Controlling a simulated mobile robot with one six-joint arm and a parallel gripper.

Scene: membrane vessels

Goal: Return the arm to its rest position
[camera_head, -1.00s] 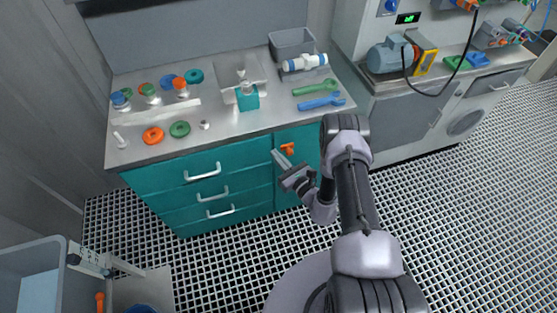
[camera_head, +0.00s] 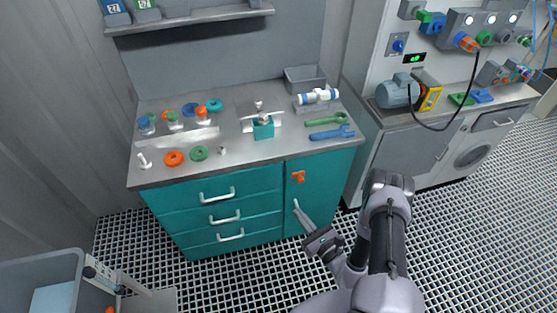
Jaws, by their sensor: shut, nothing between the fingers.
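My gripper (camera_head: 299,206) is low in front of the teal cabinet door at the right end of the workbench. Its fingers are shut with nothing between them. They point up and to the left, below the orange door handle (camera_head: 298,176), and appear apart from it. My arm is folded at the lower right, with its elbow in front of the floor and the grey cabinet. No object is held.
The workbench (camera_head: 245,155) carries vessels, rings, a teal block (camera_head: 263,128), two wrenches (camera_head: 331,133) and a grey bin (camera_head: 305,78). A motor (camera_head: 397,91) stands on the right counter. A grey bin (camera_head: 40,262) is at lower left. Grating floor lies open at right.

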